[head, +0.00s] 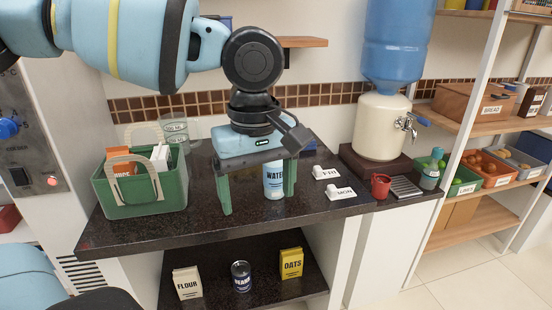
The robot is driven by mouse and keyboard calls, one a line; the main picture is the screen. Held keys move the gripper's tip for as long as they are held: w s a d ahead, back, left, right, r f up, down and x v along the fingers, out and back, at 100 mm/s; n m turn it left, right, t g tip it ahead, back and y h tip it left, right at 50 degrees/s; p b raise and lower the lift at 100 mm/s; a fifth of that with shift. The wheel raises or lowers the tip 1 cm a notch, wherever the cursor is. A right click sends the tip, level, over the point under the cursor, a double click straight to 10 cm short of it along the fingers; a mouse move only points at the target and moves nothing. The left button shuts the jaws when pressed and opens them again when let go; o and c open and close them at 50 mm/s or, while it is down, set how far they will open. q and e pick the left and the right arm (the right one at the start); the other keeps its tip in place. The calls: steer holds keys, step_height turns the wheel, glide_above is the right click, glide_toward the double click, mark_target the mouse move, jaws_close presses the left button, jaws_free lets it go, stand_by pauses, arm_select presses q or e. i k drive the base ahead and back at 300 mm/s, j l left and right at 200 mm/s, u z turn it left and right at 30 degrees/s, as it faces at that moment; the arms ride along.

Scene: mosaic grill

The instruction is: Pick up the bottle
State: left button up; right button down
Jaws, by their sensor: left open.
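The bottle (273,182), pale with a blue "WATER" label, stands upright on the dark counter. Its top is hidden under my left gripper. My left gripper (258,201) points down from above with its green fingers spread wide. One finger stands left of the bottle with a gap between them. The other is close to the bottle's right side; I cannot tell whether they touch. My right gripper is not in view.
A green caddy (145,207) with boxes stands left on the counter (235,232), with glasses (174,130) behind. White "FRI" (326,173) and "MON" (340,192) pieces, a red mug (381,186) and a water dispenser (380,125) are right. The counter's front strip is clear.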

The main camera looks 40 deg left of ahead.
mark_target(273, 171)
steer(key=i+j, duration=0.8)
